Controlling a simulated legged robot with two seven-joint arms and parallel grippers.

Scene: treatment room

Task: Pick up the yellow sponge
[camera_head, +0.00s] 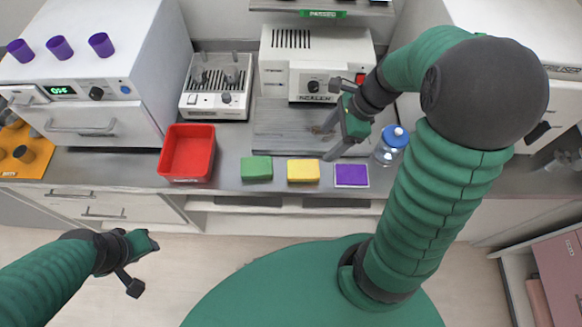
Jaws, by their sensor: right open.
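The yellow sponge (303,171) lies flat near the front edge of the grey counter. It sits between a green sponge (256,168) on its left and a purple pad or sponge (351,175) on its right. My left gripper (145,267) is open and empty, low in front of the counter. Nothing covers the yellow sponge.
A red bin (187,152) stands left of the sponges. A blue-capped jar (390,144) stands close to my right gripper. A scaler unit (316,65) and a smaller device (216,86) stand behind. A white oven-like box (84,75) with purple cups is at left.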

